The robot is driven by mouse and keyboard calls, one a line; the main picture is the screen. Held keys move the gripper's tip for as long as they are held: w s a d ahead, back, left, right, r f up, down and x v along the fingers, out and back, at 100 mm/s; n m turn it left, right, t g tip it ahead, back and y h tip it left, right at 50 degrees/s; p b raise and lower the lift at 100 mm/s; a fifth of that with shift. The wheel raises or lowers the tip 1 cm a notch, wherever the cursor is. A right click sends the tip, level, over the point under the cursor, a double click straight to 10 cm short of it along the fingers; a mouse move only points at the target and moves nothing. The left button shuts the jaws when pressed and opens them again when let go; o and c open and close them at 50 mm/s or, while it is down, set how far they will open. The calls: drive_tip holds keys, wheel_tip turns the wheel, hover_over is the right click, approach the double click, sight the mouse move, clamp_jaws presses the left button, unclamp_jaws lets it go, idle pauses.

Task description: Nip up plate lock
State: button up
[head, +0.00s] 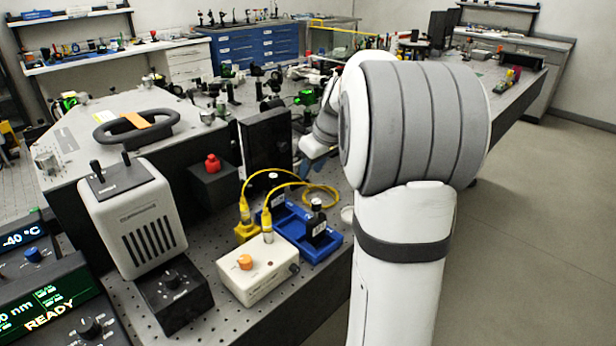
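I cannot tell for sure which part is the plate lock; no label for it is readable. Small knobbed parts stand on the bench: a black-knobbed post (317,222) in a blue tray (322,251), and a white box (257,279) with an orange knob (245,262). My white and grey arm reaches over the bench from the right, and its far wrist end shows beside a black upright panel (265,150). My gripper's fingers do not show; the arm and bench equipment hide that area.
A yellow cable (322,190) loops from yellow connectors near the blue tray. A red button on a black box (212,181), a vented white unit (135,215) and a display reading READY (50,315) crowd the left. The floor (530,220) at right is clear.

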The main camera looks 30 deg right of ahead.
drive_tip(key=shift+x, duration=1.45)
drive_tip(key=shift+a, duration=0.1)
drive_tip(key=shift+c, duration=0.5)
drive_tip(key=shift+r, duration=0.1)
clamp_jaws()
